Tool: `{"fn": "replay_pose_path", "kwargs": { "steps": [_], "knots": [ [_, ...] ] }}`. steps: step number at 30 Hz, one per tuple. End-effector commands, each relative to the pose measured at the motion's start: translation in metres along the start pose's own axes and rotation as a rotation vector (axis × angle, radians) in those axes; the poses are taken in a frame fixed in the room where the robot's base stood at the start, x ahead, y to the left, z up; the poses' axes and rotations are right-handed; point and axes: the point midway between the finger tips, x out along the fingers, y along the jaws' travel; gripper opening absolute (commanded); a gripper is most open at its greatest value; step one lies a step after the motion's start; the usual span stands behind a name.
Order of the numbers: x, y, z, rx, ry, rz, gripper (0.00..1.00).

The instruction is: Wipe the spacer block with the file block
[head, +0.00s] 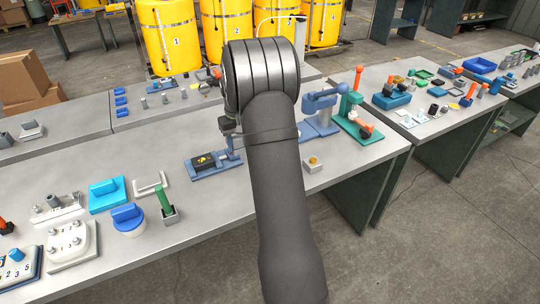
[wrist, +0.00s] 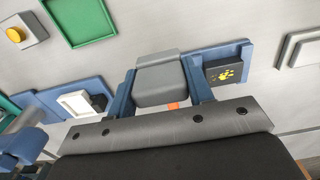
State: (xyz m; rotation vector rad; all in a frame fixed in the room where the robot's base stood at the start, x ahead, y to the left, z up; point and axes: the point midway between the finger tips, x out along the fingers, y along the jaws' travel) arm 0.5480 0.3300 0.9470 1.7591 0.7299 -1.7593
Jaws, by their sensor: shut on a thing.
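The spacer block appears to be the dark block with yellow marks on top (wrist: 224,73), set on a long blue base (wrist: 238,52). It also shows in the head view (head: 203,160), just left of my arm. My gripper (wrist: 158,68) is shut on a grey block, apparently the file block (wrist: 158,78), with a blue finger on each side. The grey block is over the blue base, beside the dark block on its left in the wrist view. I cannot tell whether it touches the base.
A blue fixture with a handle (head: 320,120) and a green stand (head: 358,118) stand right of my arm. A small box with a yellow button (head: 312,164) is nearer. A green tray (wrist: 85,20) shows in the wrist view. The bench (head: 200,215) is clear in front.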

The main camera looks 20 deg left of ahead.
Motion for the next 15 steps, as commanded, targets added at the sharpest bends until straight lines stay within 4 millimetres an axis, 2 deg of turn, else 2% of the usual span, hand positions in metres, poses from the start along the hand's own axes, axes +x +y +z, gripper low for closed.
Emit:
{"fn": "replay_pose_path", "kwargs": {
  "steps": [1, 6, 9, 12, 15],
  "knots": [
    [0.001, -0.02, -0.021, -0.009, 0.002, 0.0, 0.29],
    [-0.001, -0.079, -0.071, -0.007, 0.001, 0.0, 0.29],
    [-0.002, -0.108, -0.089, -0.005, 0.001, 0.0, 0.29],
    [-0.002, -0.13, -0.101, -0.003, 0.001, 0.0, 0.29],
    [-0.002, -0.142, -0.107, -0.001, 0.0, 0.0, 0.29]
  ]
}}
